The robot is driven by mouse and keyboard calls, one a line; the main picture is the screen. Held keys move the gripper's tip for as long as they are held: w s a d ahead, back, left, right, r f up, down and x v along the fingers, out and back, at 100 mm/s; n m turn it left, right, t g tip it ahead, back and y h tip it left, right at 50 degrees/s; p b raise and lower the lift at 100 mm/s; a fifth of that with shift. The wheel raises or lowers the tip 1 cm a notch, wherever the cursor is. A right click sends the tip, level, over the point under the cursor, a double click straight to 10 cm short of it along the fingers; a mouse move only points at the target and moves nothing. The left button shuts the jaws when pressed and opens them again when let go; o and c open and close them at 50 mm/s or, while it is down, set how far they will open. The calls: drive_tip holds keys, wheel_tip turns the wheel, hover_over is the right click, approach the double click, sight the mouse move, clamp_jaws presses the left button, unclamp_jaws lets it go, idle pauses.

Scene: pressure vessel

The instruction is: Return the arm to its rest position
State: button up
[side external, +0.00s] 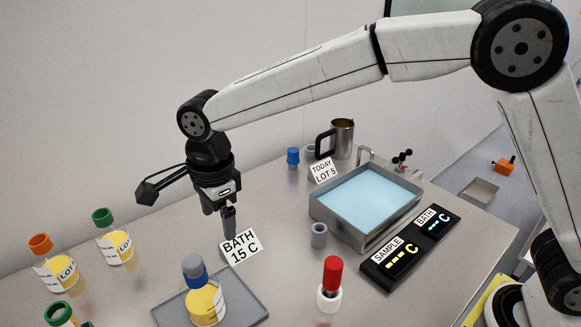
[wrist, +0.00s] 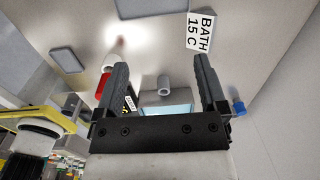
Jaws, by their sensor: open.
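My gripper (side external: 226,222) hangs above the bench, pointing down, just behind the BATH 15 C card (side external: 240,246). In the wrist view my gripper (wrist: 162,82) shows two dark fingers spread wide with nothing between them. My white arm reaches in from the right in the side view. A bottle of yellow liquid with a blue-grey cap (side external: 205,292) stands on a grey tray (side external: 255,293) in front of the gripper, apart from it.
Bottles with orange (side external: 54,265) and green (side external: 114,238) caps stand left. A water bath (side external: 368,198), a red-topped item in a white holder (side external: 330,285), a grey cup (side external: 319,236), a display panel (side external: 410,250) and a metal jug (side external: 342,138) stand right.

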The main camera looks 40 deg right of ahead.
drive_tip(key=s+d+f+n+t, duration=0.1)
drive_tip(key=s+d+f+n, duration=0.1)
drive_tip(key=d+n, duration=0.45)
drive_tip(key=s+d+f+n, duration=0.2)
drive_tip(key=d+n, duration=0.1)
drive_tip(key=d, duration=0.7)
drive_tip(key=s+d+f+n+t, duration=0.1)
drive_tip(key=s+d+f+n, duration=0.4)
drive_tip(key=s+d+n, duration=0.3)
drive_tip(key=shift+s+d, duration=1.45)
drive_tip(key=shift+d, duration=0.2)
